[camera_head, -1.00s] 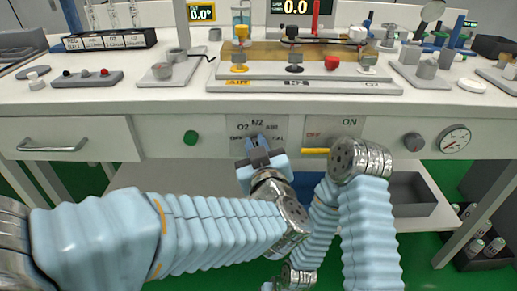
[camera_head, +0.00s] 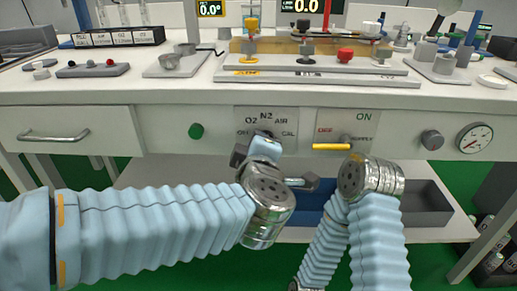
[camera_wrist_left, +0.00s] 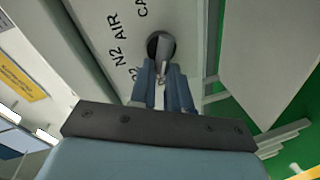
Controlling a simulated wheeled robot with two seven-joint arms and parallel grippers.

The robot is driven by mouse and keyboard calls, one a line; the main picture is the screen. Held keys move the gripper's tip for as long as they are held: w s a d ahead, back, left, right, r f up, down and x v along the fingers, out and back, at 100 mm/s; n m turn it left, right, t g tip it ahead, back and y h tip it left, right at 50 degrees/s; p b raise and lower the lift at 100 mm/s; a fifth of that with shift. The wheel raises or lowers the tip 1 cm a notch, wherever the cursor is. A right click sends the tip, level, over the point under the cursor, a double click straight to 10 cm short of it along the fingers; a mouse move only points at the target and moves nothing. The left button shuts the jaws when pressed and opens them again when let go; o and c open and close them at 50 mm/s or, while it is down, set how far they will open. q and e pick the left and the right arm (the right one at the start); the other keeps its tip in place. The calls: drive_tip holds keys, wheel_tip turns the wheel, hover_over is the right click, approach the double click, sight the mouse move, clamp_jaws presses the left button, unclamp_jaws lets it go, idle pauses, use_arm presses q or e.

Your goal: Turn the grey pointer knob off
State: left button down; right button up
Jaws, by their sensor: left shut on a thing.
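The grey pointer knob (camera_wrist_left: 163,46) sits in a dark round seat on a white panel marked O2, N2, AIR and CAL in the left wrist view. My left gripper (camera_wrist_left: 163,72) is shut on the knob, one finger on each side. In the head view my left gripper (camera_head: 264,146) reaches up to this selector panel (camera_head: 246,113) on the bench front and hides most of the knob. Which label the pointer faces is not clear. My right gripper is not in view; only my right arm shows.
A yellow lever (camera_head: 331,147) on the OFF/ON supply panel (camera_head: 363,125) is close to the right. A green button (camera_head: 196,131), a grey round knob (camera_head: 432,139) and a gauge (camera_head: 474,138) are on the same front. My right arm's bend stands just below the lever.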

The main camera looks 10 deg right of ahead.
use_arm(q)
drive_tip(key=shift+a+f+n+b, duration=0.15)
drive_tip(key=shift+f+n+b, duration=0.15)
drive_tip(key=shift+n+b, duration=0.55)
drive_tip(key=shift+n, duration=0.35)
drive_tip(key=c, duration=1.1)
unclamp_jaws()
drive_tip(key=p+v, duration=0.1)
drive_tip(key=v, duration=1.2)
drive_tip(key=shift+s+a+r+p, duration=0.2)
drive_tip(key=shift+s+a+p, duration=0.1)
drive_tip(key=shift+p, duration=0.1)
